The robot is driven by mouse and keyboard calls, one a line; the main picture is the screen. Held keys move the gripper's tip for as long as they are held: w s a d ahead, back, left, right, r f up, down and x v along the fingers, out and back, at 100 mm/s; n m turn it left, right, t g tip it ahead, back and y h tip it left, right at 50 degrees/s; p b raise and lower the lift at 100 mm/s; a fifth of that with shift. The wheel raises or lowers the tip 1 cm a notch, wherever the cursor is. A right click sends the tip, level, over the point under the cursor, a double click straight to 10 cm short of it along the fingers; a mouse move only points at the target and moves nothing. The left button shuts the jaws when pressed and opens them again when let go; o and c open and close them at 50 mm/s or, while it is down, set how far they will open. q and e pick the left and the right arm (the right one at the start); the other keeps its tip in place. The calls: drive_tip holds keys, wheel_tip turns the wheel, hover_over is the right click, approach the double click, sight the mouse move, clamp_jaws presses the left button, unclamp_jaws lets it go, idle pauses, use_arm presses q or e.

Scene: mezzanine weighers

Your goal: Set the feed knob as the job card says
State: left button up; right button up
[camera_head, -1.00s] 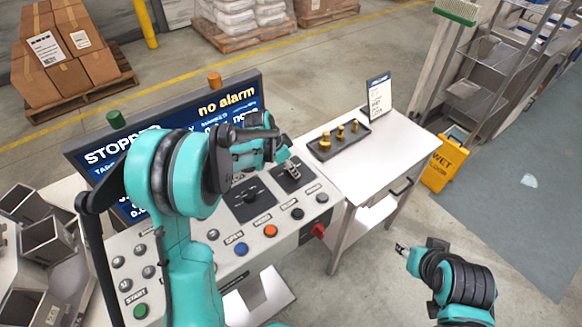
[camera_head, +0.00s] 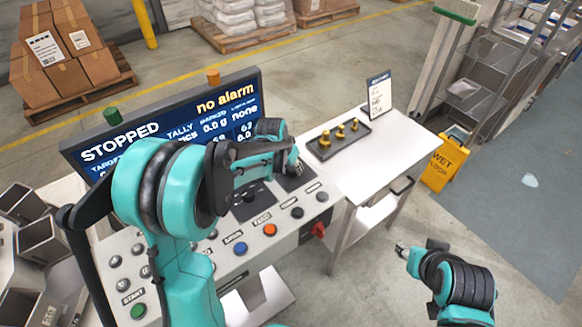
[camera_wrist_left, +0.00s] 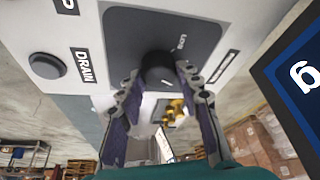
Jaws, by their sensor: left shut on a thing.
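My left gripper (camera_head: 292,168) reaches over the right dark dial plate of the control panel (camera_head: 268,243). In the left wrist view, the gripper (camera_wrist_left: 165,92) is shut on a round black knob (camera_wrist_left: 158,68), with a finger on each side of it. I cannot read the knob's name; it sits on a dark plate (camera_wrist_left: 193,35) beside a button marked DRAIN. A second black knob (camera_head: 250,195) shows on the left dial plate. The job card (camera_head: 380,94) stands upright on the white side table; its small lines are unreadable. My right gripper (camera_head: 402,249) hangs away from the panel, its opening unclear.
The screen (camera_head: 130,150) reads STOPPED and no alarm. A dark tray (camera_head: 338,139) with brass weights sits on the side table (camera_head: 375,160). Buttons line the panel's front, with a red switch (camera_head: 318,229) at its right edge.

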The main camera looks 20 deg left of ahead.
use_arm(q)
drive_tip(key=n+y, duration=0.1)
drive_tip(key=n, duration=0.1)
drive_tip(key=n+y, duration=0.1)
drive_tip(key=n, duration=0.2)
drive_tip(key=shift+d+n+b, duration=0.2)
drive_tip(key=shift+n+b, duration=0.1)
drive_tip(key=shift+b, duration=0.05)
idle(0.4)
drive_tip(key=o, duration=1.1)
drive_tip(key=shift+o, duration=0.2)
drive_tip(key=shift+r, duration=0.1)
drive_tip(key=v, duration=1.1)
drive_tip(key=shift+s+d+r, duration=0.2)
drive_tip(key=shift+r, duration=0.15)
